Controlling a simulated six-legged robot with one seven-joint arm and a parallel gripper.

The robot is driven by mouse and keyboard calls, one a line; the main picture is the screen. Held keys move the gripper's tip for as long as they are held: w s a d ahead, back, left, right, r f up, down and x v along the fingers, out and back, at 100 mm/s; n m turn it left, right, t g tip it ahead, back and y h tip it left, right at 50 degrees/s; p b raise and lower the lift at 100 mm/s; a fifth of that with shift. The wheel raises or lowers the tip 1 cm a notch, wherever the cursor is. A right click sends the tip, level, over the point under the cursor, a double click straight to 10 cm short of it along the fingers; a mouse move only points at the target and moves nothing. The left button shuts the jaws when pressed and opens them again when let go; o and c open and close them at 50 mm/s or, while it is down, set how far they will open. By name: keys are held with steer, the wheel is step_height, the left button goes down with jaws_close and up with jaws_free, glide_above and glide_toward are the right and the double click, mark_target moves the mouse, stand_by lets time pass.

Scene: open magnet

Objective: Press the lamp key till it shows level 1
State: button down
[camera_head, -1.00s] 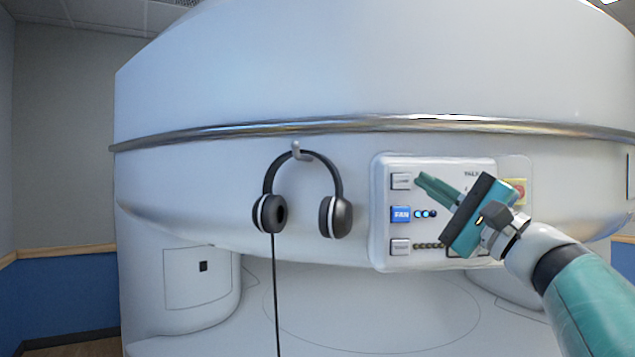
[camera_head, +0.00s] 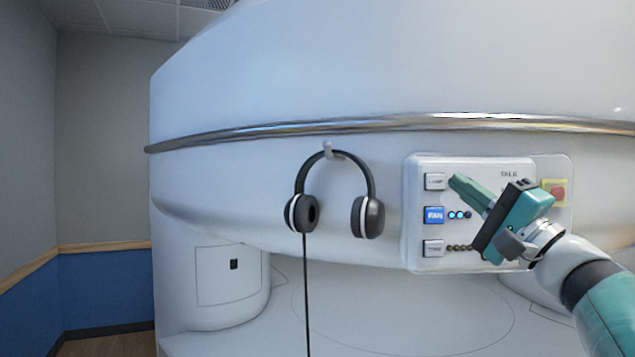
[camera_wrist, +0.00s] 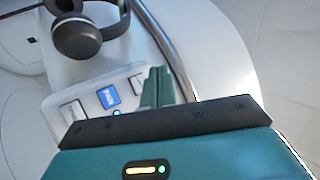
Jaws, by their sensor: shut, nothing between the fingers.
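The lamp key (camera_head: 435,181) is the pale top key in the left column of the white control panel (camera_head: 415,250); its print is hard to read. In the wrist view the lamp key (camera_wrist: 138,82) is partly hidden beside my fingers. My gripper (camera_head: 454,181) is shut and empty, its green fingertips just right of the key in the head view. It also shows in the wrist view (camera_wrist: 158,72). I cannot tell whether the tips touch the panel. Any lamp level lights are hidden behind my fingers.
The blue FAN key (camera_head: 434,215) sits below, with lit blue lights beside it. Another pale key (camera_head: 433,248) with a row of dark dots is lowest. A red button on yellow (camera_head: 555,192) is right of my gripper. Black headphones (camera_head: 367,216) hang left of the panel.

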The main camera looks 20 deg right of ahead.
glide_toward(431, 175)
steer(key=shift+s+a+r+x, duration=0.1)
steer(key=shift+a+x, duration=0.05)
steer(key=shift+x, duration=0.7)
steer(key=shift+s+a+r+x, duration=0.1)
steer(key=shift+a+x, duration=0.05)
steer(key=shift+x, duration=0.7)
steer(key=shift+s+a+r+x, duration=0.1)
steer(key=shift+x, duration=0.7)
steer(key=shift+w, duration=0.1)
steer(key=shift+w+d, duration=0.15)
steer(key=shift+w, duration=0.2)
steer(key=shift+w+d, duration=0.25)
steer(key=shift+w, duration=0.2)
stand_by(0.5)
stand_by(0.3)
steer(key=shift+s+a, duration=0.4)
steer(key=shift+s, duration=0.4)
steer(key=shift+s+a, duration=0.35)
steer(key=shift+s, duration=0.4)
steer(key=shift+s+a, duration=0.35)
steer(key=shift+s, duration=0.45)
steer(key=shift+s+a, duration=0.35)
steer(key=shift+s, duration=0.4)
